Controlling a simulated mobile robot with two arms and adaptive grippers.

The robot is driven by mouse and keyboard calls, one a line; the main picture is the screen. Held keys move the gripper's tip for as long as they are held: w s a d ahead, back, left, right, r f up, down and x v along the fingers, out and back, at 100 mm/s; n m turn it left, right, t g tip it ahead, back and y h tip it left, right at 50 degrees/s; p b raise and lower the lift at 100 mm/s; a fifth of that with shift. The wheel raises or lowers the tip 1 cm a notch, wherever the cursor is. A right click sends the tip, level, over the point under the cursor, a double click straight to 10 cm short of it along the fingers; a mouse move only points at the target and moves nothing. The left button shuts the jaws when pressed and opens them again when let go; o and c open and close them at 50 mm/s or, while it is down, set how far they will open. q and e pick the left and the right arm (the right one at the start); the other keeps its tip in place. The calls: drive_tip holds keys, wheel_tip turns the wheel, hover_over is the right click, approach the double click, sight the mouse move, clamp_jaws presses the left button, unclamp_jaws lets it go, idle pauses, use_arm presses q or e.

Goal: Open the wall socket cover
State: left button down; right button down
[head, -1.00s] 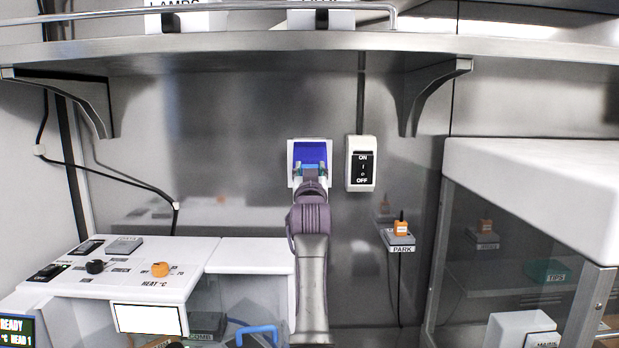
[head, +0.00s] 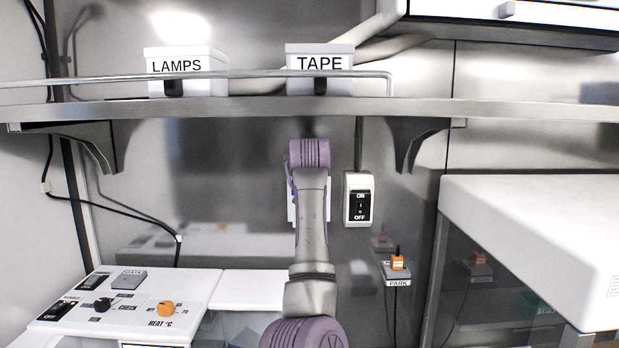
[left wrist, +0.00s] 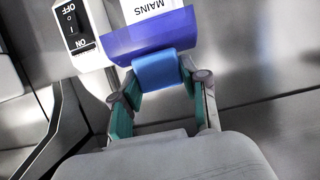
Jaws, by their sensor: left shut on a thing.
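The wall socket's white housing (head: 291,213) shows only as a thin edge behind my left arm in the head view. The left wrist view shows its deep-blue cover (left wrist: 120,44) beside a white face marked MAINS (left wrist: 150,8). A lighter blue tab (left wrist: 156,68) sits at the cover's near edge. My left gripper (left wrist: 157,82) is shut on this tab, one finger on each side. In the head view my arm hides the gripper and most of the cover, so the cover's exact angle cannot be told. My right gripper is in no view.
An ON/OFF switch box (head: 360,199) is close right of the socket, also in the left wrist view (left wrist: 76,28). A shelf (head: 250,109) with LAMPS (head: 187,82) and TAPE (head: 320,84) boxes runs above. A PARK holder (head: 398,281) is lower right.

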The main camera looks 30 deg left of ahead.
use_arm(q)
drive_tip(key=shift+w+f, duration=0.1)
drive_tip(key=shift+f, duration=0.1)
idle(0.3)
drive_tip(key=c, duration=0.8)
unclamp_jaws()
drive_tip(key=shift+o, duration=1.2)
drive_tip(key=shift+w+a, duration=0.1)
drive_tip(key=shift+r, duration=0.1)
drive_tip(key=shift+r, duration=0.1)
drive_tip(key=v, duration=1.2)
drive_tip(key=shift+a+r, duration=0.1)
